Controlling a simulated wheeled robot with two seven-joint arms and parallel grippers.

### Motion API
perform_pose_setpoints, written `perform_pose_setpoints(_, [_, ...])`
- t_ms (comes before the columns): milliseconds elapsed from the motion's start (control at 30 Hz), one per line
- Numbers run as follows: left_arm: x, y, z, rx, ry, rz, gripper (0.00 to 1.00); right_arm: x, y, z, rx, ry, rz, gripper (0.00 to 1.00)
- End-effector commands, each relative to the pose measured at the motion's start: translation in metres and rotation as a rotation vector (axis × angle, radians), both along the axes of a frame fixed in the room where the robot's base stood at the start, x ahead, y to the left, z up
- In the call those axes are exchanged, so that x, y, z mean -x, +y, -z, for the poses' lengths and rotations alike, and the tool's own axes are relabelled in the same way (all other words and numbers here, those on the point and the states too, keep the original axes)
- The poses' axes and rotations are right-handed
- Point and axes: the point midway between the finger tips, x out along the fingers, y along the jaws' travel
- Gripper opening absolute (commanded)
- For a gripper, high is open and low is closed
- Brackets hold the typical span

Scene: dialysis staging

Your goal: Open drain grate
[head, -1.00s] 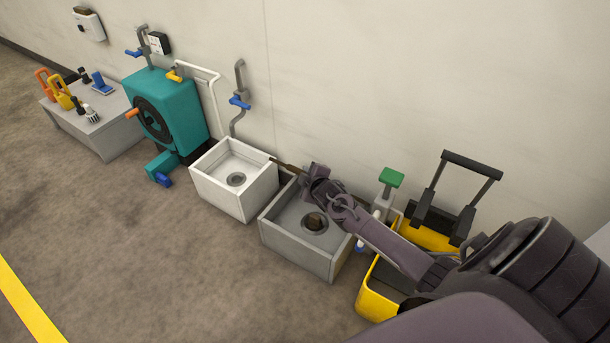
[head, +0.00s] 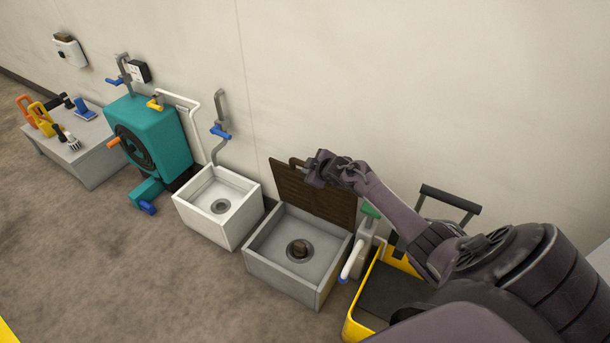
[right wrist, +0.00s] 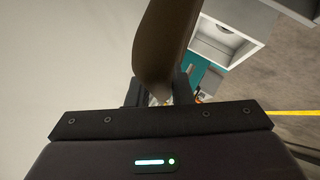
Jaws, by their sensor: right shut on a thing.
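The drain grate (head: 325,200) is a dark brown slatted panel. In the head view it stands raised, near upright, along the wall side of the grey drain basin (head: 283,273). The basin is open on top, with a round drain (head: 300,250) in its floor. My right gripper (head: 308,167) is at the grate's upper edge, shut on its handle. In the right wrist view, a brown curved piece (right wrist: 160,50) runs up from between the fingers (right wrist: 160,92). The arm hides part of the grate's upper right. My left gripper is not in view.
A white sink (head: 222,205) stands left of the basin. A teal machine (head: 150,140) and a grey table (head: 85,155) with tools are farther left. Open floor lies in front.

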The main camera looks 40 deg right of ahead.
Motion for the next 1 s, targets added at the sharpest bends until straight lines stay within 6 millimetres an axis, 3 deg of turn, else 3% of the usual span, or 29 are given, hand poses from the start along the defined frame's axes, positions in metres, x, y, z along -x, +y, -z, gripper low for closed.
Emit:
perform_pose_setpoints(200, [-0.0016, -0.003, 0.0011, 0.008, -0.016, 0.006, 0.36, -0.0039, -0.0097, -0.0033, 0.004, -0.004, 0.002, 0.0])
perform_pose_setpoints(567, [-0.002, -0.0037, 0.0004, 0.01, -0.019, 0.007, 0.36, -0.0041, -0.0098, -0.0036, 0.004, -0.004, 0.002, 0.0])
perform_pose_setpoints(600, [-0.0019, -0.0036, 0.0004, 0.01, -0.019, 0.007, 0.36, -0.0041, -0.0098, -0.0036, 0.004, -0.004, 0.002, 0.25])
perform_pose_setpoints(733, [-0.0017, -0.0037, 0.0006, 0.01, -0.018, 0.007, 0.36, -0.0038, -0.0091, -0.003, 0.003, -0.003, 0.001, 0.41])
perform_pose_setpoints(1000, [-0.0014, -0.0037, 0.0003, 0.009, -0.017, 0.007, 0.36, -0.0031, -0.0082, -0.0025, 0.002, -0.002, -0.001, 0.41])
